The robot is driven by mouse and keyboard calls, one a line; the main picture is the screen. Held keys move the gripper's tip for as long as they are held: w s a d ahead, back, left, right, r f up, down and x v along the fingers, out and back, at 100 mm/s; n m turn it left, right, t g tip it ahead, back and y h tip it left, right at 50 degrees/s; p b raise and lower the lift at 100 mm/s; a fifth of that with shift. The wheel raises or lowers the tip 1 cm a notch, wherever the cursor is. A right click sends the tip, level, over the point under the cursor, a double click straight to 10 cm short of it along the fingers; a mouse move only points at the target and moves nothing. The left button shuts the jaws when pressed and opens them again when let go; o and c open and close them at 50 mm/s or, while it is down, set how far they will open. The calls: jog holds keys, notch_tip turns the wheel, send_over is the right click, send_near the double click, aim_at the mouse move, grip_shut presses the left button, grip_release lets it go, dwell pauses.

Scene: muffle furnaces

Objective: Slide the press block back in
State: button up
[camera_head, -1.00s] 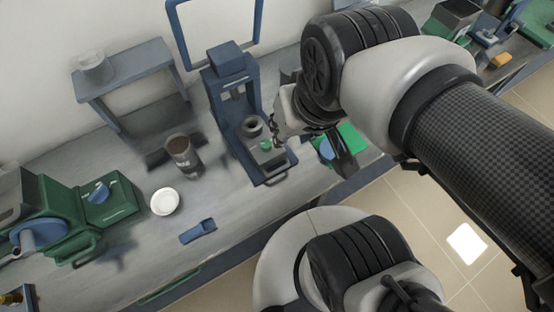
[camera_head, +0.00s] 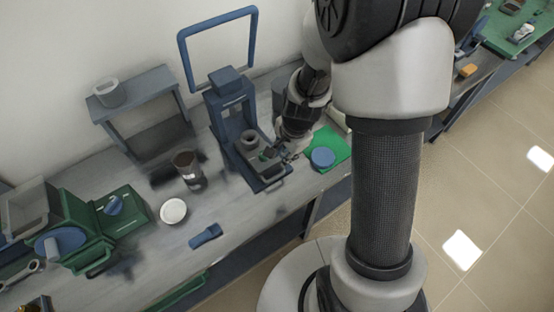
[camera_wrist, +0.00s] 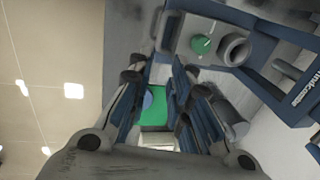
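The blue press (camera_head: 228,108) stands on the bench with its raised blue frame behind it. The press block (camera_wrist: 188,36), a grey slab with a green knob, sits at the front of the press base, with a dark ring-shaped cup (camera_wrist: 235,49) beside the knob. In the head view the block (camera_head: 268,165) is partly hidden by my gripper. My gripper (camera_head: 290,155) is at the right side of the block, low over the bench. In the wrist view my gripper (camera_wrist: 160,77) has its fingers apart, with nothing between them; I cannot tell whether it touches the block.
A green mat (camera_head: 335,142) with a blue round piece lies right of the press. Left are a dark cup (camera_head: 188,168), a white dish (camera_head: 173,211), a blue tool (camera_head: 205,236), a grey stand (camera_head: 135,90) and a green machine (camera_head: 122,212).

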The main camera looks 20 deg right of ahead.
aim_at(278, 175)
jog(key=w+f+b, duration=0.1)
jog(key=f+b, duration=0.2)
jog(key=f, duration=0.2)
jog(key=w+f+b, duration=0.1)
jog(key=f+b, duration=0.2)
jog(key=f, duration=0.3)
jog(key=w+a+f+b, duration=0.1)
jog(key=f+b, duration=0.2)
jog(key=f, duration=0.2)
jog(key=shift+f, duration=0.2)
grip_shut()
